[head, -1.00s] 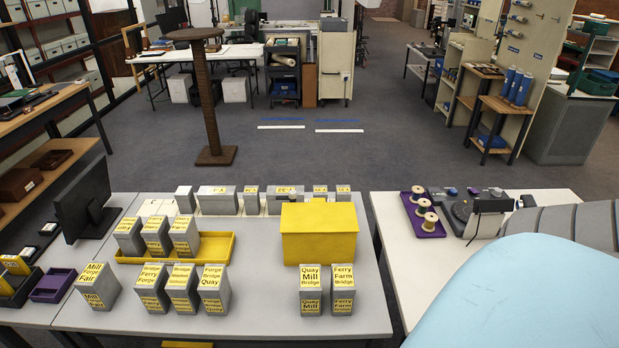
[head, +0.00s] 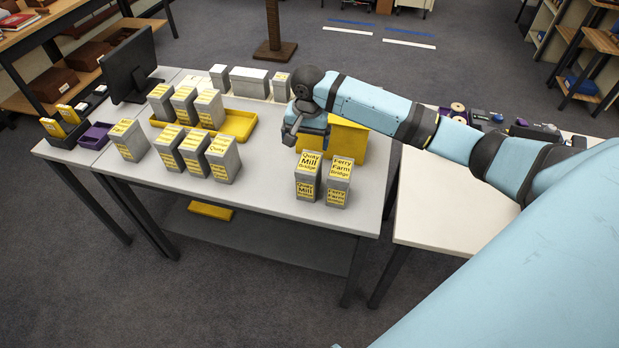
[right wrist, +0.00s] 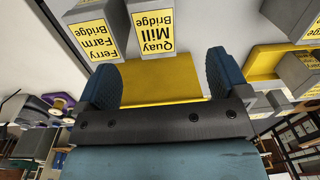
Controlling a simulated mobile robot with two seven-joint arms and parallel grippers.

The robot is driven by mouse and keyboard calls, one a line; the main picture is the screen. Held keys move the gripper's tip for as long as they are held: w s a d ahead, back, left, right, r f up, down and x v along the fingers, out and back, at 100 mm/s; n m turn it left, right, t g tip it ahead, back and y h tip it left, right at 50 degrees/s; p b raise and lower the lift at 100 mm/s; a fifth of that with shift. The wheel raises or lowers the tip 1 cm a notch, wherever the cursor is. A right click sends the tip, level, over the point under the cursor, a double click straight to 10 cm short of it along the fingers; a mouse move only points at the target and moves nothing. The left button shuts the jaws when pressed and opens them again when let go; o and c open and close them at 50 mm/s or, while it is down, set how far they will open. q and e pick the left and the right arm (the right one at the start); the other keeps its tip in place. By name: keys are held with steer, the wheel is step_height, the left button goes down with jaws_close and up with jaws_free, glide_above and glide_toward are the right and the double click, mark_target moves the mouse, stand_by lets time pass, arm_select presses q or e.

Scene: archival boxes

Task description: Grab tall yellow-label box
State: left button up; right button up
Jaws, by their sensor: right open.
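Several tall grey boxes with yellow labels stand on the grey table (head: 262,205). At its front right are the "Quay Mill Bridge" box (head: 307,178) and the "Ferry Farm Bridge" box (head: 338,182), side by side. A front row at left includes the "Mill Forge Fair" box (head: 128,140) and a "Quay" box (head: 223,158). My right gripper (head: 291,130) is open and empty, above the table just behind the Quay Mill box. In the right wrist view, its fingers (right wrist: 163,78) are apart, with the Quay Mill (right wrist: 151,32) and Ferry Farm (right wrist: 92,40) boxes beyond them.
A yellow tray (head: 238,124) holds several labelled boxes. A monitor (head: 130,62) and purple tray (head: 95,135) are at left. Open tabletop lies between the two front groups.

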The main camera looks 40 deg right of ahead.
mark_target(309, 162)
steer(key=shift+m, duration=0.5)
steer(key=f, duration=0.8)
steer(key=d+f, duration=0.1)
steer(key=f, duration=0.3)
steer(key=shift+w+d+p, duration=0.1)
steer(key=shift+w+p, duration=0.15)
steer(key=shift+p, duration=0.1)
steer(key=c, duration=1.2)
